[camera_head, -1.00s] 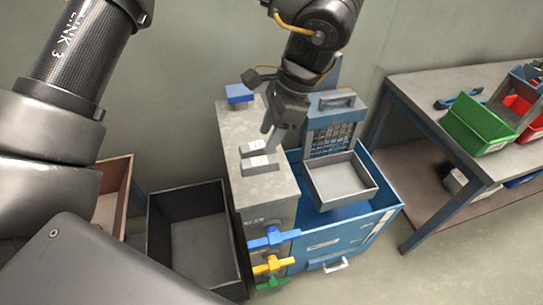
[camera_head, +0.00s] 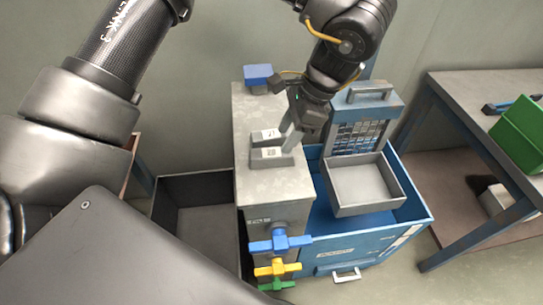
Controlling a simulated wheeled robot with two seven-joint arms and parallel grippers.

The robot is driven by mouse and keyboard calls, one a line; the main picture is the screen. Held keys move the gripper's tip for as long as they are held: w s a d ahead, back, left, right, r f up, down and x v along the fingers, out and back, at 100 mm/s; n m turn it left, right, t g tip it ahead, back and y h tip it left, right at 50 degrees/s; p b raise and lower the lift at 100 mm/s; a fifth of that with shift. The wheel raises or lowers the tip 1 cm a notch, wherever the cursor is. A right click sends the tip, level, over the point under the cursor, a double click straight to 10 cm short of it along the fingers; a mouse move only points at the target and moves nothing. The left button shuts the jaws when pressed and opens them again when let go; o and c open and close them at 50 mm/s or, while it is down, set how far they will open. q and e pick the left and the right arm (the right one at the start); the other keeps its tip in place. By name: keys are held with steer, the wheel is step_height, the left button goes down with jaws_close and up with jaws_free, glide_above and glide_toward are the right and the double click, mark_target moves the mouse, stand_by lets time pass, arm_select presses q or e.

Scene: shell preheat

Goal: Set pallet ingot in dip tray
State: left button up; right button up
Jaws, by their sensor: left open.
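Two small grey ingots with white labels lie side by side on top of a grey cabinet (camera_head: 275,186): a farther ingot (camera_head: 262,138) and a nearer ingot (camera_head: 271,158). My left gripper (camera_head: 289,140) is open and empty, with its fingers pointing down close to the right ends of the ingots. I cannot tell whether a finger touches one. A shallow grey tray (camera_head: 372,204), empty, sits above the blue tank to the right of the cabinet; it looks like the dip tray. My right gripper is not in view.
The blue tank (camera_head: 365,245) has a grille-fronted lid (camera_head: 362,108) behind the tray. Blue, yellow and green valve handles (camera_head: 280,243) stick out from the cabinet front. A dark open bin (camera_head: 195,188) stands left. A workbench (camera_head: 470,95) with a green bin (camera_head: 520,135) stands right.

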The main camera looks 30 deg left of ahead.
mark_target(274, 152)
arm_select(q)
steer(key=shift+x, duration=0.85)
steer(key=shift+a, duration=0.1)
steer(key=shift+s+a+f, duration=0.15)
steer(key=shift+f, duration=0.2)
steer(key=p+x, duration=0.1)
steer(key=x, duration=0.2)
steer(key=shift+a+f, duration=0.25)
steer(key=shift+f, duration=0.05)
steer(key=shift+s+f, duration=0.1)
steer(key=shift+f, duration=0.2)
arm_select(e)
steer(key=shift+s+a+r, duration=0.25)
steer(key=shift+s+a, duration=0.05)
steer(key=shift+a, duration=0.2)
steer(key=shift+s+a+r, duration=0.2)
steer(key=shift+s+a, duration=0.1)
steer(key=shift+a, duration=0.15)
